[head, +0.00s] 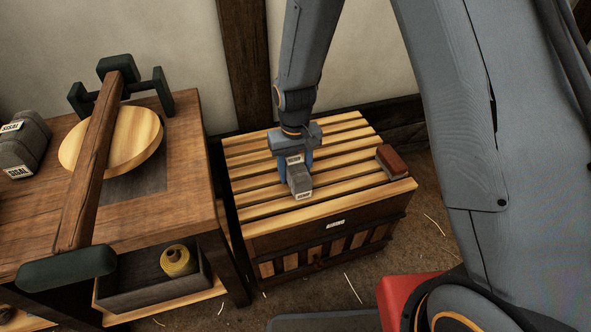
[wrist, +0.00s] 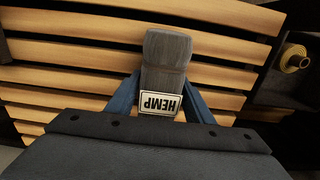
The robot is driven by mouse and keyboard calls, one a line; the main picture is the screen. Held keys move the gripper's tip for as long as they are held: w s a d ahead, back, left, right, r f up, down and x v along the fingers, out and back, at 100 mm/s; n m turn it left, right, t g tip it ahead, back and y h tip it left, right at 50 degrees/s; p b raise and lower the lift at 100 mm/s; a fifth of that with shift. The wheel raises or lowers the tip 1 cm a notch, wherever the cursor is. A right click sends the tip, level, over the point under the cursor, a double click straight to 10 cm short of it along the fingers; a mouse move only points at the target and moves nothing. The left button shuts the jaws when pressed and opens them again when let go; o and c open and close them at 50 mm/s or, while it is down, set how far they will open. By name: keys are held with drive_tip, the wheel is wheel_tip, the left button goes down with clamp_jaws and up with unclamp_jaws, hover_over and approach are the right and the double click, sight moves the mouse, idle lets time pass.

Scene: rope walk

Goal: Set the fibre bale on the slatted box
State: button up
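The fibre bale (head: 300,181) is a small grey block with a white label. In the wrist view the bale (wrist: 167,62) reads HEMP. My gripper (head: 296,170) points down over the slatted box, with one blue finger against each side of the bale. The slatted box (head: 330,207) has pale wooden slats on top and a dark front with a small label. The bale is at the slats, near the middle of the top; I cannot tell whether its underside touches them. The slats (wrist: 65,55) fill most of the wrist view behind it.
A red-brown block (head: 392,162) lies on the box's right end. A workbench (head: 190,207) stands left, bearing a round wooden disc (head: 140,138), a dark-handled beam (head: 90,165) and grey SISAL bales (head: 25,145). Below is a dark tray (head: 150,292) with a yellow spool (head: 178,261).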

sight(295, 169)
drive_tip(key=shift+o, duration=1.2)
drive_tip(key=shift+r, duration=0.15)
wheel_tip(295, 169, up, 12)
drive_tip(key=p, duration=0.3)
drive_tip(key=s+d+r, duration=0.3)
drive_tip(key=s+r, duration=0.5)
drive_tip(key=s, duration=0.3)
drive_tip(key=s+d+r, duration=0.4)
drive_tip(key=s+r, duration=0.5)
drive_tip(key=s, duration=0.3)
drive_tip(key=shift+y, duration=0.3)
drive_tip(key=shift+a, duration=0.1)
